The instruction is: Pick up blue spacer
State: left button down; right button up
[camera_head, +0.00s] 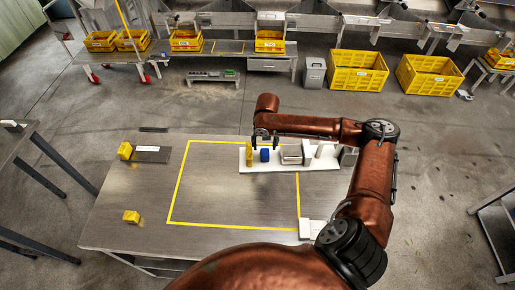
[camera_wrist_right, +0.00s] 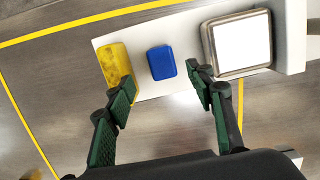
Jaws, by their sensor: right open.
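The blue spacer (camera_head: 265,155) stands on a white tray (camera_head: 262,167) near the far right of the table. It also shows in the right wrist view (camera_wrist_right: 161,62) as a small blue block. My right gripper (camera_head: 264,140) is above the tray. In the right wrist view my right gripper (camera_wrist_right: 163,85) is open, with one green-padded finger on each side of the blue spacer's line and nothing between them. The spacer lies just beyond the fingertips, apart from them. The left finger overlaps a yellow block (camera_wrist_right: 113,62) in that view. My left gripper is not seen.
A silver-framed white square piece (camera_wrist_right: 240,42) sits right of the spacer on the tray. Two yellow pieces (camera_head: 125,150) (camera_head: 131,217) are on the left of the table. Yellow tape (camera_head: 176,185) outlines a clear middle area. Yellow crates (camera_head: 357,70) stand behind.

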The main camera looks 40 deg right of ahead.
aim_at(265, 152)
jog(key=shift+w+f, duration=0.15)
jog(key=shift+f, duration=0.25)
jog(key=shift+d+f, duration=0.1)
jog(key=shift+f, duration=0.25)
notch_tip(265, 152, down, 2)
jog(key=shift+d, duration=0.1)
jog(key=f, duration=0.4)
jog(key=shift+w+d+b, duration=0.15)
jog(key=shift+d+b, duration=0.05)
jog(key=shift+b, duration=0.1)
jog(key=c, duration=0.8)
pick_arm(q)
jog(key=shift+s+f, duration=0.3)
jog(key=shift+s, duration=0.45)
pick_arm(e)
jog(key=c, duration=0.4)
